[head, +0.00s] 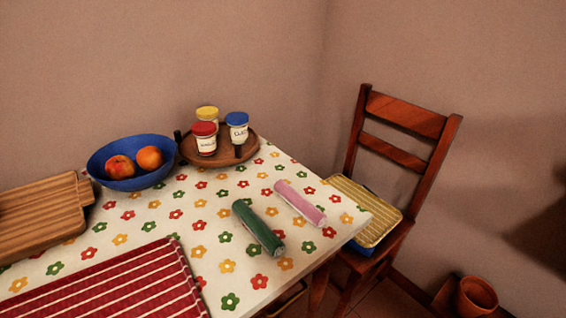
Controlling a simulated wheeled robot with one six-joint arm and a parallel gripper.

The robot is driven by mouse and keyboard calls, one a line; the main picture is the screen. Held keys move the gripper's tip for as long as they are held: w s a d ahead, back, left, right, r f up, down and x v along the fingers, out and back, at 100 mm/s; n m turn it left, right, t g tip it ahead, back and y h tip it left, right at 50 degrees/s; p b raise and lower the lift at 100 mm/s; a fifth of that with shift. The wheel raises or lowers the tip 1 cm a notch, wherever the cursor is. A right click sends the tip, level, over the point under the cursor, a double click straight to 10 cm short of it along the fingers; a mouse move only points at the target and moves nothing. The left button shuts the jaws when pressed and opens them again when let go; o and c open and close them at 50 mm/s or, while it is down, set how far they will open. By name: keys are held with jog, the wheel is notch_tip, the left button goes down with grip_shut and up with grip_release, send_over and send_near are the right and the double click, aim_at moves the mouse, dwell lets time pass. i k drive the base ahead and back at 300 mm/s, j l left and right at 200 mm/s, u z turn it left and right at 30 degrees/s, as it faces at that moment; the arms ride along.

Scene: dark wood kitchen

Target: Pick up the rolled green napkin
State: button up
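The rolled green napkin (258,228) lies on the flowered tablecloth (153,241), near the right front edge of the table. It is a dark green cylinder, lying slantwise from upper left to lower right. A rolled pink napkin (300,203) lies just to its right, roughly parallel and apart from it. My gripper does not show in the head view.
A blue bowl (128,183) with fruit and a round wooden tray (222,159) with three jars stand at the back. A red striped cloth (118,290) and wooden boards (41,216) lie left. A wooden chair (397,142) stands right, holding a yellow-topped item (361,213).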

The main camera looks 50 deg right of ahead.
aim_at(265, 236)
jog(key=z, duration=0.9)
